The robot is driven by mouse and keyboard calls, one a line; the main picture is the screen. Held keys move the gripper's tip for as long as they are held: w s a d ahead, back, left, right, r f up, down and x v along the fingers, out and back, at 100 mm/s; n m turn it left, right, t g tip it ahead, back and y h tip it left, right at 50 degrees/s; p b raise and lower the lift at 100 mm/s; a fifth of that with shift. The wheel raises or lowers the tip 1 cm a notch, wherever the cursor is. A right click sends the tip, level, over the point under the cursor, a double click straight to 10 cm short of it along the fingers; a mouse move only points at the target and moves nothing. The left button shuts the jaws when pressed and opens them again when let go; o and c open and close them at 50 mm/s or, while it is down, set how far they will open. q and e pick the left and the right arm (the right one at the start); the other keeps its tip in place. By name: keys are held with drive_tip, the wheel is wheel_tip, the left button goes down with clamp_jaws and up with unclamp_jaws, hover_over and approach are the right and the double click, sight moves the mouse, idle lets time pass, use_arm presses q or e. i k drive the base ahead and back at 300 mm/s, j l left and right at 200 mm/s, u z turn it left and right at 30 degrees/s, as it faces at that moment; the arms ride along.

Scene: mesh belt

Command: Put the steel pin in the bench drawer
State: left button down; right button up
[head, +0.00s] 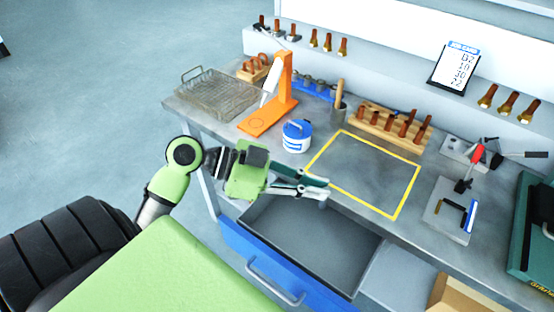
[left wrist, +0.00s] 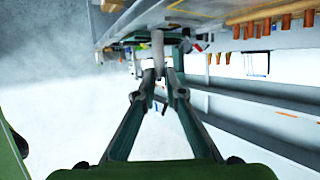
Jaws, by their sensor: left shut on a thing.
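My left gripper (head: 318,188) is shut, with its fingertips above the back part of the open bench drawer (head: 262,272), by the bench's front edge. In the left wrist view, a grey steel pin (left wrist: 158,48) shows between the fingertips of the left gripper (left wrist: 156,82), which is shut on it. My right gripper is in neither view.
On the bench are a wire basket (head: 215,93), an orange stand (head: 262,118), a blue-white tin (head: 297,136), a wooden rack (head: 372,122) with several handled tools and a yellow-outlined area (head: 403,210). A cardboard box (head: 455,297) sits low at right.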

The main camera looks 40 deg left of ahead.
sight(331, 245)
drive_tip(key=i+l+u, duration=0.1)
drive_tip(key=l+u, duration=1.05)
drive_tip(key=u, duration=0.15)
drive_tip(key=k+l+u, duration=0.1)
drive_tip(key=l+u, duration=0.3)
drive_tip(key=k+l, duration=0.1)
drive_tip(key=l, duration=0.25)
drive_tip(key=k+l+u, duration=0.1)
drive_tip(key=l, duration=0.2)
drive_tip(key=k+l, duration=0.15)
drive_tip(key=l, duration=0.2)
drive_tip(key=k+l+u, duration=0.1)
drive_tip(key=l, duration=0.2)
